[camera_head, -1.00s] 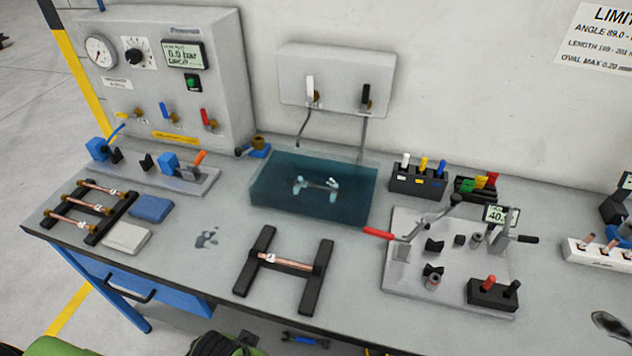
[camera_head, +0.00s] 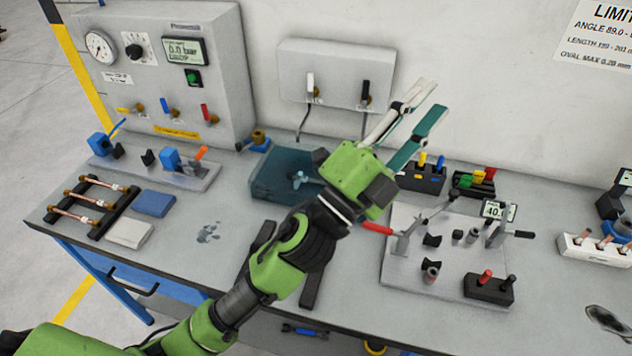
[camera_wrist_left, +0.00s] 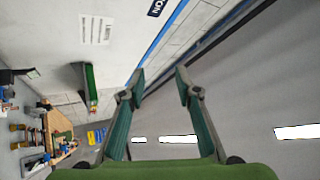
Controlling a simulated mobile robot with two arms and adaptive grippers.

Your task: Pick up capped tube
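My left gripper (camera_head: 428,100) is raised above the back of the bench, pointing up and to the right. Its two fingers are apart and nothing is between them, as the left wrist view (camera_wrist_left: 161,74) also shows. My left arm hides the middle of the bench, including the single copper tube and most of its black stand; only parts of the stand (camera_head: 311,288) show. Several copper tubes with brass-coloured ends (camera_head: 75,213) lie on a black rack (camera_head: 120,208) at the left, well away from the gripper. My right gripper is not in view.
A teal water bath (camera_head: 268,180) is partly behind my left arm. A grey plate (camera_head: 400,268) with a red-handled lever (camera_head: 378,229) is right of the arm. The pressure panel (camera_head: 225,75) stands back left. Blue (camera_head: 154,204) and white (camera_head: 130,232) pads lie near the rack.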

